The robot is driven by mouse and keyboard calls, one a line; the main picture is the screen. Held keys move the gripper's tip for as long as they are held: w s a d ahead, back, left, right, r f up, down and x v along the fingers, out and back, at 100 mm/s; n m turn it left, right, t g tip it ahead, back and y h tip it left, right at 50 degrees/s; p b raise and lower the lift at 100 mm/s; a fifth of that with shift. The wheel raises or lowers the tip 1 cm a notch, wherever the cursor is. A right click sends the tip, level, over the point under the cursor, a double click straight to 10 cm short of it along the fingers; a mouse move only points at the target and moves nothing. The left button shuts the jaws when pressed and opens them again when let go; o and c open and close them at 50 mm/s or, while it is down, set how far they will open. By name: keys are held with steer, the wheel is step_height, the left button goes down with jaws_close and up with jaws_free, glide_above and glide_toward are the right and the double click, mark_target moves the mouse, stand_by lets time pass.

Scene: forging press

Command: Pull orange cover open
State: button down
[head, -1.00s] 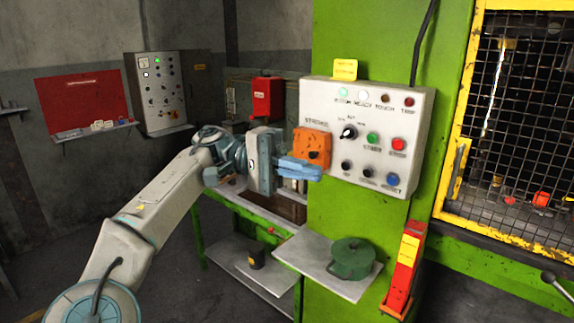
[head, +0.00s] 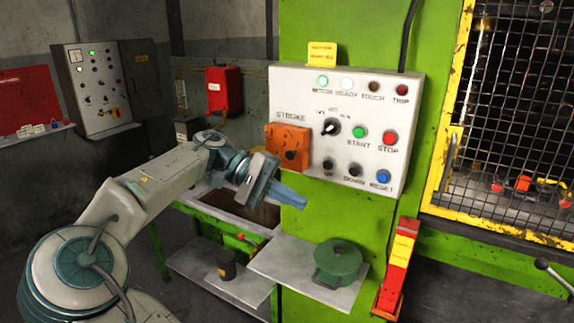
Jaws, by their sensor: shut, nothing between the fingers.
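A gap shows between the fingers and the cover. The cover's face is in full view.
The panel holds lamps, a selector and several push buttons (head: 389,137) right of the cover. Below, a shelf (head: 290,270) carries a green pot (head: 338,262). A red and yellow bracket (head: 397,265) stands to the right. A mesh guard (head: 500,110) with a yellow frame is at far right.

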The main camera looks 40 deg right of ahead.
step_height(320, 180, down, 22)
steer(key=d+r+m+t+y+b, duration=0.1)
steer(key=d+t+y+b, duration=0.2)
steer(key=t+y, duration=0.8)
steer(key=w+d+r+m+t+h+b, duration=0.1)
steer(key=d+r+m+t+h+b, duration=0.2)
steer(key=r+t, duration=0.75)
steer(key=w+d+r+m+t+h+b, duration=0.1)
steer(key=d+r+m+t+b, duration=0.3)
steer(key=r+t, duration=0.6)
steer(key=m+g+p, duration=0.1)
steer(key=p, duration=0.4)
glide_toward(281, 151)
steer(key=w+a, duration=0.2)
steer(key=shift+w+a, duration=0.15)
steer(key=shift+w, duration=0.05)
steer(key=shift+w, duration=0.2)
